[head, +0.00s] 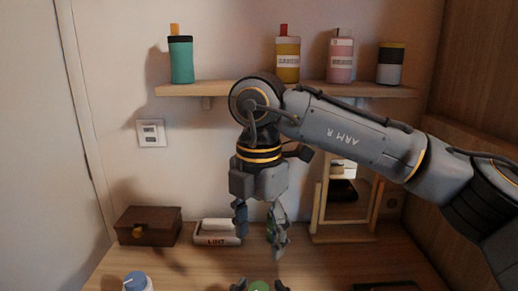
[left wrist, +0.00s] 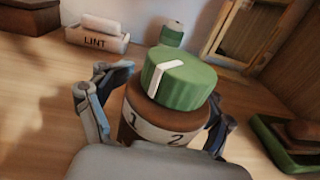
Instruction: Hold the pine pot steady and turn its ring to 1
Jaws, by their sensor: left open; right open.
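The pine pot is a brown pot (left wrist: 150,108) with a green ribbed ring (left wrist: 180,80) on top. It stands upright in the left wrist view. A white pointer on the ring comes down its side roughly between the numbers 1 and 2 on the pale band (left wrist: 155,132). My left gripper (left wrist: 155,115) is open, with one finger on each side of the brown body; I cannot tell if they touch it. In the head view only the green top (head: 259,286) shows, at the bottom edge between the left fingertips. My right gripper (head: 260,228) is open, pointing down, above and behind the pot.
A blue-topped container (head: 136,282) stands at the lower left. Behind are a brown box (head: 149,226), a LINT holder (head: 216,232) and a framed mirror (head: 345,205). A green tray (left wrist: 280,145) is right of the pot. Several containers stand on the shelf (head: 225,88).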

